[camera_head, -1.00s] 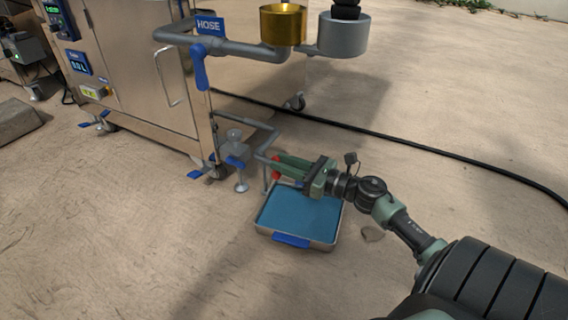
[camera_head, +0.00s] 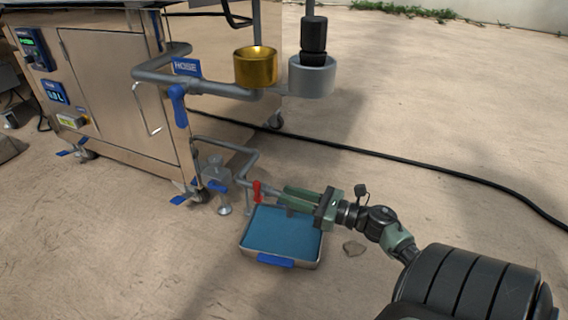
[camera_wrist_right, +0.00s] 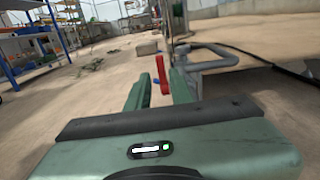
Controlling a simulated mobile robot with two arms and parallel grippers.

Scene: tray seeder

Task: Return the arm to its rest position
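My right gripper (camera_head: 283,197) is open and empty, with its green fingers pointing left above the far part of the water tray. Its fingertips are just right of a red valve handle (camera_head: 257,191) on the grey pipe, with a small gap. In the right wrist view the two fingers (camera_wrist_right: 158,92) stand apart, and the red handle (camera_wrist_right: 161,74) stands upright just beyond the gap between them. My right arm reaches in from the lower right. My left gripper is not in view.
A metal tray (camera_head: 291,262) of blue water sits on the ground below the gripper. The steel machine (camera_head: 110,85) stands at left, with a HOSE pipe (camera_head: 210,88), a gold cup (camera_head: 256,68) and a grey cup (camera_head: 312,77). A black cable (camera_head: 400,160) crosses the open ground.

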